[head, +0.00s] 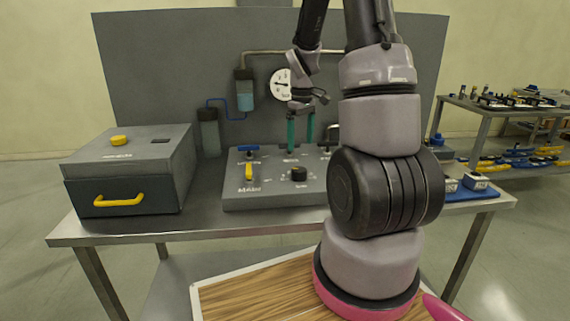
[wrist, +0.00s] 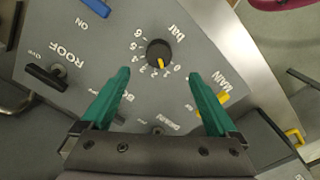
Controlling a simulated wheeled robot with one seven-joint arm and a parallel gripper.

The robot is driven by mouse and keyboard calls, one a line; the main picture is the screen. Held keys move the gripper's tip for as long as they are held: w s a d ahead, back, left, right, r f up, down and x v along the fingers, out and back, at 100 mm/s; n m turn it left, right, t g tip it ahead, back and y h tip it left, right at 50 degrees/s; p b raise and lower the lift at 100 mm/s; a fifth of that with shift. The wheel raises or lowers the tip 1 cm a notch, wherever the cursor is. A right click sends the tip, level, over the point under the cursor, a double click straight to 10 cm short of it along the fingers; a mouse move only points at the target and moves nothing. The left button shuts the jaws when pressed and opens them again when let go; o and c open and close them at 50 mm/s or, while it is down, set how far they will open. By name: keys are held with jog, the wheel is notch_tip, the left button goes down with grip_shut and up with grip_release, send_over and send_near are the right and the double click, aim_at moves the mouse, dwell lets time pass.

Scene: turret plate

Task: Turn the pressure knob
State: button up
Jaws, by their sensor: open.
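The pressure knob (wrist: 158,50) is a round black dial with a yellow pointer, ringed by a "bar" scale. The pointer is toward the low-number end of the scale; the exact mark is hard to read. In the head view the knob (head: 298,174) sits on the front part of the grey panel (head: 265,198). My gripper (head: 300,131) has teal fingers pointing down above the panel, apart from the knob. In the wrist view my gripper (wrist: 158,76) is open and empty, and the knob lies just beyond the gap between the fingertips.
The panel also carries a yellow MAIN handle (head: 249,172), a blue handle (head: 248,148) and a black ROOF lever (wrist: 45,77). A round gauge (head: 281,85) is on the backboard. A grey box with a yellow handle (head: 119,199) stands left.

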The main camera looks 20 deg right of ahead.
aim_at(299, 169)
jog(key=shift+w+f, duration=0.25)
jog(key=shift+f, duration=0.55)
notch_tip(299, 169, down, 10)
jog(key=shift+r, duration=0.2)
jog(key=c, duration=1.4)
jog(key=shift+o, duration=0.2)
